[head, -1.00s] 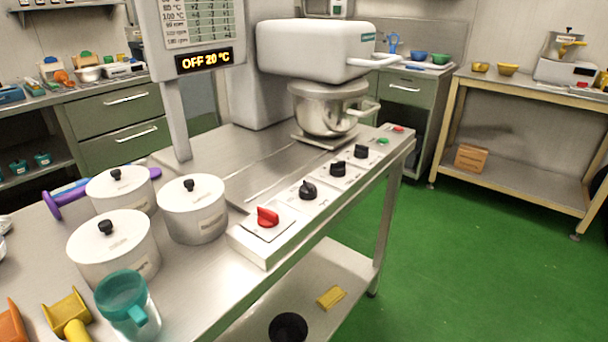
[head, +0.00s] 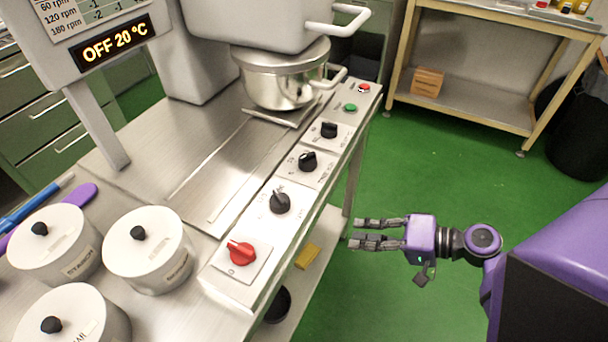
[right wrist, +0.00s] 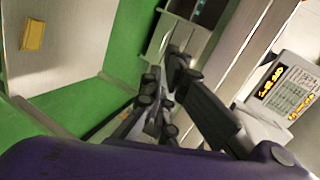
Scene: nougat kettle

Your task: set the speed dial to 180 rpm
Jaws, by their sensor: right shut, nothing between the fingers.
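A control strip on the bench front carries a red switch (head: 241,253) and three black dials, a near one (head: 280,202), a middle one (head: 308,162) and a far one (head: 328,130). Their labels are too small to read, so I cannot tell which is the speed dial. The display (head: 115,42) reads "OFF 20 °C". My right gripper (head: 362,232) is shut and empty, right of the strip beyond the bench edge, touching no dial. Its dark fingers fill the middle of the right wrist view (right wrist: 160,105). My left gripper is out of view.
A steel kettle (head: 285,80) sits under the white mixer head. A green button (head: 350,107) and a red button (head: 363,88) are at the strip's far end. White lidded pots (head: 150,250) stand left of the strip. Green floor is free around my right arm.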

